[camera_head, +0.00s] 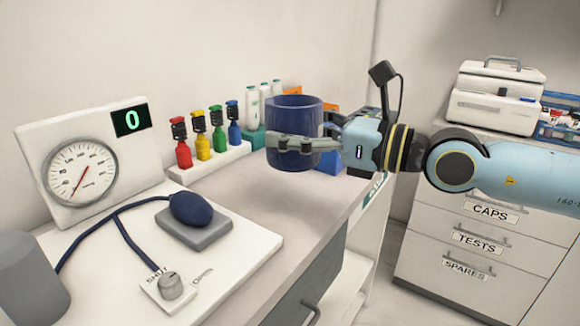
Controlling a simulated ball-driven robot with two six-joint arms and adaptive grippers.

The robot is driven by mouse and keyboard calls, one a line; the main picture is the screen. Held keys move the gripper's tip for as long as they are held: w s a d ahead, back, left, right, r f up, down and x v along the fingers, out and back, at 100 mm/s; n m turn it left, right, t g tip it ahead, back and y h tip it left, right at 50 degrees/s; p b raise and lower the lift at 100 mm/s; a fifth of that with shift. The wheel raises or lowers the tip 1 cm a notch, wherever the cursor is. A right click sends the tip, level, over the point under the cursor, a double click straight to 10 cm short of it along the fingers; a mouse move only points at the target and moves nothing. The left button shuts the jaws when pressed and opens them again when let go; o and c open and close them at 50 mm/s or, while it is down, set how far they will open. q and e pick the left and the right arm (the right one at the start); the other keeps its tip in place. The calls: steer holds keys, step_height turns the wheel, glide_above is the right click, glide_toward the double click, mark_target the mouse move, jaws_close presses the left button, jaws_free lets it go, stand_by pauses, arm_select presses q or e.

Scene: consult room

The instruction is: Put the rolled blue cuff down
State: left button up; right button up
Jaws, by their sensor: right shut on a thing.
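The rolled blue cuff (295,112) is a dark blue open cylinder, held upright above the back right part of the counter. My right gripper (290,143) comes in from the right and is shut on it, with its fingers across the lower half. The cuff seems to be above the counter top, though the exact gap is hard to judge. My left gripper is not in view.
A gauge board (128,170) with a dial and a display reading 0 stands at the left. A blue bulb (190,208) rests on a grey pad (193,232). Several coloured bottles stand in a white rack (208,162). The counter's front middle (280,215) is clear.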

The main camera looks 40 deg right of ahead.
steer(key=w+f+b, duration=0.1)
steer(key=b, duration=0.1)
steer(key=w+a+f+b, duration=0.1)
steer(key=b, duration=0.2)
steer(key=w+f+b, duration=0.1)
steer(key=w+b, duration=0.1)
steer(key=shift+w+a+f, duration=0.1)
steer(key=shift+a+f, duration=0.2)
steer(key=shift+f, duration=0.05)
steer(key=w+a+f+b, duration=0.2)
steer(key=w, duration=0.1)
steer(key=w+a+f+b, duration=0.1)
steer(key=w, duration=0.1)
steer(key=shift+w+a+f+b, duration=0.1)
steer(key=shift+w+a+b, duration=0.15)
steer(key=shift+a+b, duration=0.15)
step_height(320, 180, down, 3)
steer(key=shift+f+b, duration=0.2)
steer(key=shift+b, duration=0.7)
steer(key=shift+f, duration=0.4)
steer(key=shift+r, duration=0.15)
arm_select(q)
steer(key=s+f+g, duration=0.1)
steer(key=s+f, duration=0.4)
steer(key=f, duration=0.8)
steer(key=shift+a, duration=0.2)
arm_select(e)
steer(key=o, duration=1.3)
steer(key=shift+c, duration=0.2)
